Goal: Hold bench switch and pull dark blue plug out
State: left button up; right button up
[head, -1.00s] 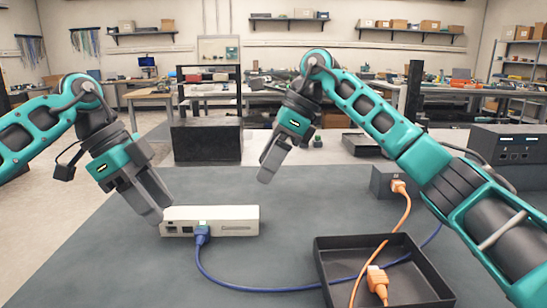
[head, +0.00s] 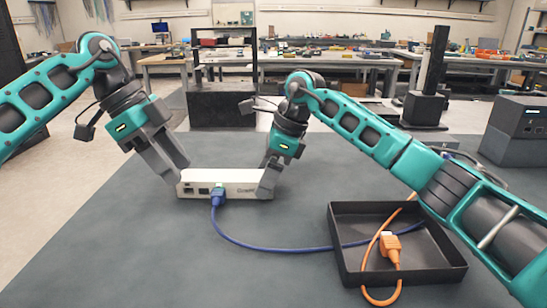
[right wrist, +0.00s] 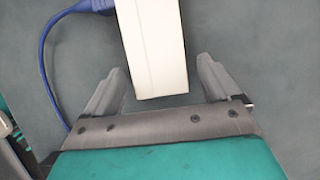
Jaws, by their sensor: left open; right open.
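The bench switch (head: 232,176) is a small white box on the grey bench, with ports on its front face. The dark blue plug (head: 218,196) sits in a front port, and its blue cable (head: 275,247) curves right into the tray. My left gripper (head: 180,190) is at the switch's left end, open. My right gripper (head: 267,184) is at the right end, open; in the right wrist view its fingers (right wrist: 160,90) stand on both sides of the white switch end (right wrist: 155,70), with gaps visible. The blue plug also shows at the top of that view (right wrist: 95,5).
A black tray (head: 345,262) at the front right holds an orange plug (head: 390,246) with its orange cable, and the blue cable runs into it. A dark device (head: 518,130) stands at the right.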

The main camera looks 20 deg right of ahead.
jog(key=shift+a+f, duration=0.15)
jog(key=shift+f, duration=0.15)
jog(key=shift+c, duration=0.3)
jog(key=c, duration=1.2)
